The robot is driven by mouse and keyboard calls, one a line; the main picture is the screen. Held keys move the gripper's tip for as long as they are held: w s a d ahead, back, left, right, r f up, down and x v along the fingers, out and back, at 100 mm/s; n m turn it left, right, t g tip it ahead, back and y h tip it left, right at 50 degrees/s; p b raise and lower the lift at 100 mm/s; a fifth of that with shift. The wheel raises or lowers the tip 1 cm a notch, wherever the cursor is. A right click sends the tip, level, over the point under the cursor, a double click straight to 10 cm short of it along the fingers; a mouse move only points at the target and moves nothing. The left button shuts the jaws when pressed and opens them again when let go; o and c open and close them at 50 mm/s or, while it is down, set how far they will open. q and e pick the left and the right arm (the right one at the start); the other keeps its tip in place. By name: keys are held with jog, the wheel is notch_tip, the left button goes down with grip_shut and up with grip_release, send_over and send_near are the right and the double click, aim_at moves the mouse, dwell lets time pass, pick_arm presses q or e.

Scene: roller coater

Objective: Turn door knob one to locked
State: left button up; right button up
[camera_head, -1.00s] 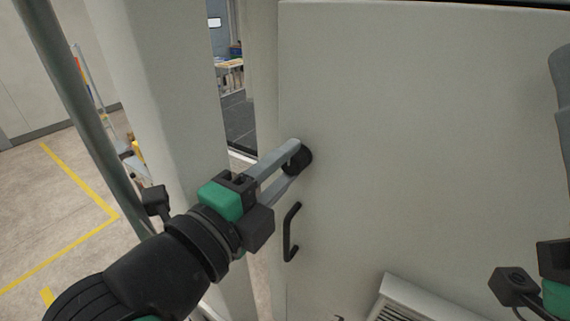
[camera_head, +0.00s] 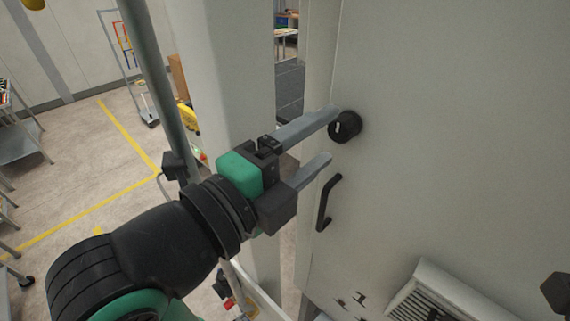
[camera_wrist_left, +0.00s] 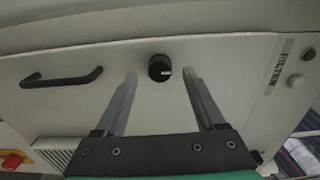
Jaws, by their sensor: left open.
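A round black door knob (camera_head: 345,127) with a white mark sits on the pale cabinet door (camera_head: 440,130). In the left wrist view the knob (camera_wrist_left: 160,68) lies centred between the fingers, with its white mark toward the right. My left gripper (camera_head: 331,134) is open and empty in front of the door. Its fingers are spread wide, and one tip overlaps the knob's edge in the head view; I cannot tell whether it touches. My right gripper's fingers are out of view.
A black bar handle (camera_head: 328,202) is on the door below the knob, also seen in the left wrist view (camera_wrist_left: 62,78). A louvred vent (camera_head: 450,295) is lower on the door. A pale post (camera_head: 215,75) stands left of the door, close to my left arm.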

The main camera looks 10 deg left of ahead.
pick_arm(q)
jog(key=b+v, duration=0.1)
jog(key=v, duration=0.7)
jog(key=shift+s, duration=0.1)
